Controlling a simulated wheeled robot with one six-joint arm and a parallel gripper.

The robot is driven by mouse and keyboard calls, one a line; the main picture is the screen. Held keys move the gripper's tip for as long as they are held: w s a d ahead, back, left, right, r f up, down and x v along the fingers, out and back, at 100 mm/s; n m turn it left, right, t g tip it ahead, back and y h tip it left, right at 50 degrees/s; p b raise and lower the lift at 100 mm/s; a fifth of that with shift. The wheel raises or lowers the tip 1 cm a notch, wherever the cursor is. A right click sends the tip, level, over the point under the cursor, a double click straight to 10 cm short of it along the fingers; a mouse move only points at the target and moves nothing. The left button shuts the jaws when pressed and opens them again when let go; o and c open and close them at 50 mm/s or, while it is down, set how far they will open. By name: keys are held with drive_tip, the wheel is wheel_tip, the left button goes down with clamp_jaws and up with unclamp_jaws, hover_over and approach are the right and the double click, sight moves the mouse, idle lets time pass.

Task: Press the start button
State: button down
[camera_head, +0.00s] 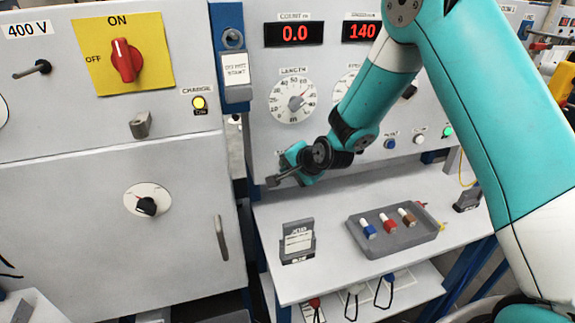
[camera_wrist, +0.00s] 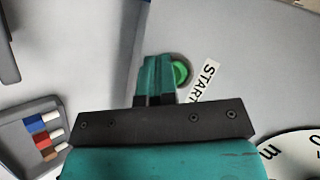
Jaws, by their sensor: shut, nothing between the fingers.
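The green start button (camera_wrist: 181,72) shows in the wrist view, round and set in the grey panel, with a START label (camera_wrist: 204,80) beside it. My gripper (camera_wrist: 158,62) is shut and empty. Its teal fingertips overlap the button's left edge in that view. Whether they touch it I cannot tell. In the head view my gripper (camera_head: 277,181) is at the panel's lower left, below the length dial (camera_head: 293,99). The start button is hidden there behind my gripper and wrist.
Other small buttons (camera_head: 390,144) sit on the panel to the right. A cabinet (camera_head: 120,240) stands at left.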

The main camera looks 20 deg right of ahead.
drive_tip(key=shift+s, duration=0.85)
